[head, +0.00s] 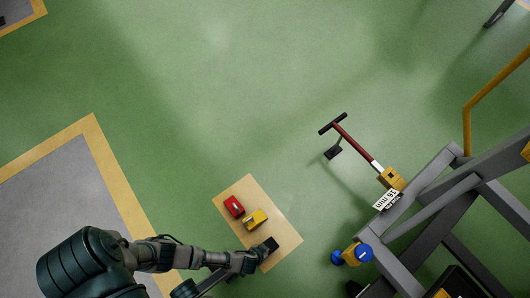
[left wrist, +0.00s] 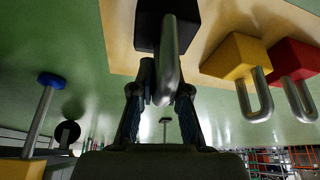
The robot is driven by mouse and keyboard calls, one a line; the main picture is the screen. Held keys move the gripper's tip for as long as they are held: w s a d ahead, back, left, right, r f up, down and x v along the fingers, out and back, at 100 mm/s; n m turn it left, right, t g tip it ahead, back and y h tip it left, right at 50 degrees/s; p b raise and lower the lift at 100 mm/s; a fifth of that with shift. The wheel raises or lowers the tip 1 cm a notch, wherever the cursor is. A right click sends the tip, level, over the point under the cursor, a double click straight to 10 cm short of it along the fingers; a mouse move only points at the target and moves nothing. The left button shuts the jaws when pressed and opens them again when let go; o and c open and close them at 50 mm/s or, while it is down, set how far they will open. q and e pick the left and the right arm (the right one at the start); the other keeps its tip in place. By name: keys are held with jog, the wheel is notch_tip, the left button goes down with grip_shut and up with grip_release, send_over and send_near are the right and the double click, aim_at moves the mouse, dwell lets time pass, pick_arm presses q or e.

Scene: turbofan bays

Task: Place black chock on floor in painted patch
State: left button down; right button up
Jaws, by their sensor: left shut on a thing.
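The black chock (head: 271,243) is at the lower right part of a tan rectangular patch (head: 283,228) on the green floor. My left gripper (head: 256,257) reaches it from the lower left. In the left wrist view the black chock (left wrist: 160,28) has a metal loop handle (left wrist: 166,70), and my left gripper (left wrist: 160,95) is shut on that handle. The chock's block appears against the tan surface (left wrist: 120,30); I cannot tell whether it touches. A yellow chock (head: 256,218) and a red chock (head: 234,206) sit on the same patch. My right gripper is not in view.
A grey metal stand (head: 420,185) with a blue knob (head: 365,252) stands at the right. A red-brown tow bar (head: 357,147) with a black T-handle extends from it. A grey floor area with a tan border (head: 112,165) lies left. The upper middle floor is clear.

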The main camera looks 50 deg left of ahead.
pick_arm(q)
jog(key=shift+f, duration=0.2)
jog(key=c, duration=1.2)
grip_release()
jog(key=shift+o, duration=0.2)
jog(key=shift+r, duration=0.1)
